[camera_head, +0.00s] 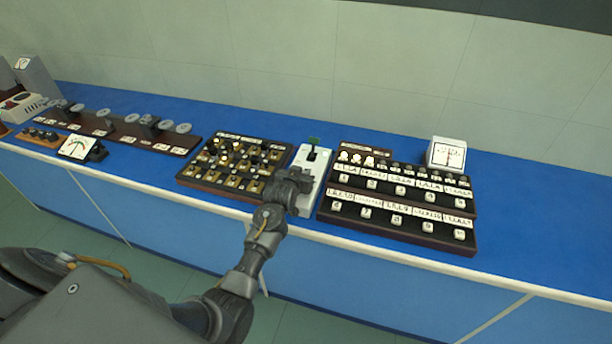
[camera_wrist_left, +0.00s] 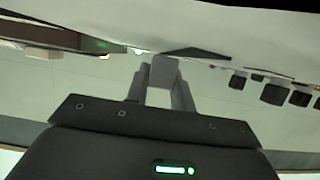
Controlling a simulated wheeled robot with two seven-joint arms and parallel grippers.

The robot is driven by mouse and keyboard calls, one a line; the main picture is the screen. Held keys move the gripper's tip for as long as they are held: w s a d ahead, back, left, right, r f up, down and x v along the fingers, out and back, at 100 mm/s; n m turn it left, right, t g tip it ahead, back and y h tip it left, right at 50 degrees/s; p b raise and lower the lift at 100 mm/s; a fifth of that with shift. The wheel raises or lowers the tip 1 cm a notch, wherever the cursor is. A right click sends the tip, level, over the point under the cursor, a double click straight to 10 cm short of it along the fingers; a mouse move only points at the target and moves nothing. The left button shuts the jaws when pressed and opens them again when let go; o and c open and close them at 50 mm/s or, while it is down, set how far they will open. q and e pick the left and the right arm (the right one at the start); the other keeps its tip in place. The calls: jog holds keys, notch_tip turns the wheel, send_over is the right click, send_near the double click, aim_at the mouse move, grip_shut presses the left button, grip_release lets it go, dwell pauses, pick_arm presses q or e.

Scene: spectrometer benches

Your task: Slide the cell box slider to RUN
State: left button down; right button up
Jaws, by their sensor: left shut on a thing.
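The cell box appears to be the narrow white box (camera_head: 320,163) at the middle of the bench, between two dark panels. It has a dark upright part and a small green piece (camera_head: 313,140) at its far end. My left gripper (camera_head: 303,178) is over the near half of this box and hides part of it. In the left wrist view the fingers (camera_wrist_left: 162,85) are shut on a small grey block (camera_wrist_left: 165,70), which looks like the slider's knob. The RUN marking cannot be read. My right gripper is not in view.
A dark panel with brass pieces (camera_head: 232,165) stands close on the left. A stepped panel with rows of white labels (camera_head: 400,200) stands close on the right, with a white dial meter (camera_head: 446,154) behind it. The blue bench top (camera_head: 545,215) is clear at far right.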

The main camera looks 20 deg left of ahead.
pick_arm(q)
jog(key=c, duration=1.6)
grip_release()
jog(key=o, duration=0.4)
jog(key=shift+w, duration=0.1)
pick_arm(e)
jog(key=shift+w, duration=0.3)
pick_arm(q)
jog(key=b+v, duration=0.1)
jog(key=v, duration=0.9)
jog(key=shift+s+b, duration=0.3)
jog(key=shift+s, duration=0.1)
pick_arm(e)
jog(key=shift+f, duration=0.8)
